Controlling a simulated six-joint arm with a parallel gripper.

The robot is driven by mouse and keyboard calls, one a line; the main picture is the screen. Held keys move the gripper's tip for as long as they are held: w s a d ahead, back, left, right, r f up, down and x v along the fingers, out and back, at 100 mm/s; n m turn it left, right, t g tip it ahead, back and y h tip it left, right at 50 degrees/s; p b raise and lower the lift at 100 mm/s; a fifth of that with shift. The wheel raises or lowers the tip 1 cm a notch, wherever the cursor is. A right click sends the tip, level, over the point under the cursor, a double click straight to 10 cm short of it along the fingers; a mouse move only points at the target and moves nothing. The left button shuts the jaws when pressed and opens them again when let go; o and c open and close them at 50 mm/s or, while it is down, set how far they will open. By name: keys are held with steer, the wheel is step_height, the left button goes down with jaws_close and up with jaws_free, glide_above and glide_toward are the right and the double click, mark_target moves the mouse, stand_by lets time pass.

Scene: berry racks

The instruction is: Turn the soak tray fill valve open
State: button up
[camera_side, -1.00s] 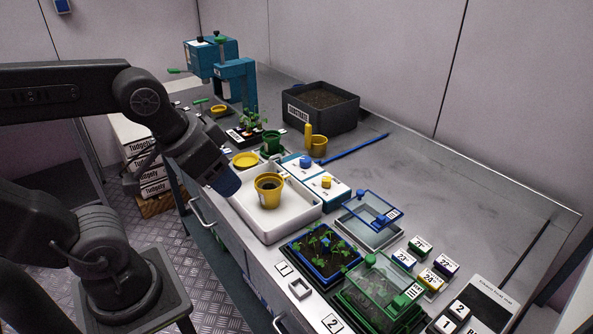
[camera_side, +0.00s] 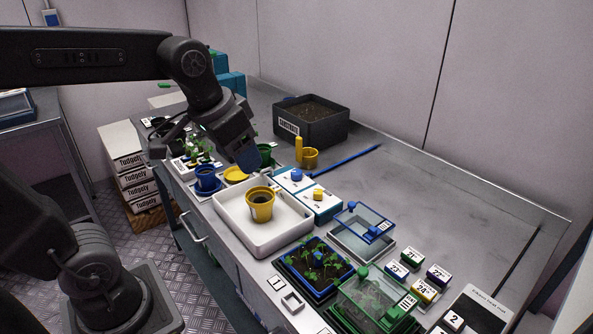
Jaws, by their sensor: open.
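The white soak tray (camera_side: 228,222) sits on the bench with a yellow pot (camera_side: 260,205) of soil standing in it. Along its back right edge are two white-and-blue valve boxes. One carries a blue knob (camera_side: 296,175), the nearer one a yellow knob (camera_side: 320,196). Their labels are too small to read, so I cannot tell which is the fill valve. My gripper (camera_side: 250,165) is open and points down above the tray's far end, left of the blue knob and apart from it. Its fingertips are dark and partly merge with the wrist.
A dark soil bin (camera_side: 335,133), a yellow cup (camera_side: 310,158) and a blue rod (camera_side: 347,160) lie behind the valves. A yellow saucer (camera_side: 234,175) and a blue pot (camera_side: 206,178) are left of the gripper. A seedling tray (camera_side: 290,283) stands nearer the front.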

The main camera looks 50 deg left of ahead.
steer(key=w+a+g, duration=0.2)
steer(key=w+a, duration=0.4)
steer(key=w, duration=0.7)
steer(key=g, duration=0.2)
glide_above(297, 171)
step_height(297, 171, down, 7)
step_height(297, 171, down, 14)
steer(key=shift+s+r, duration=0.1)
steer(key=shift+c, duration=0.3)
steer(key=c, duration=0.9)
steer(key=shift+o, duration=0.2)
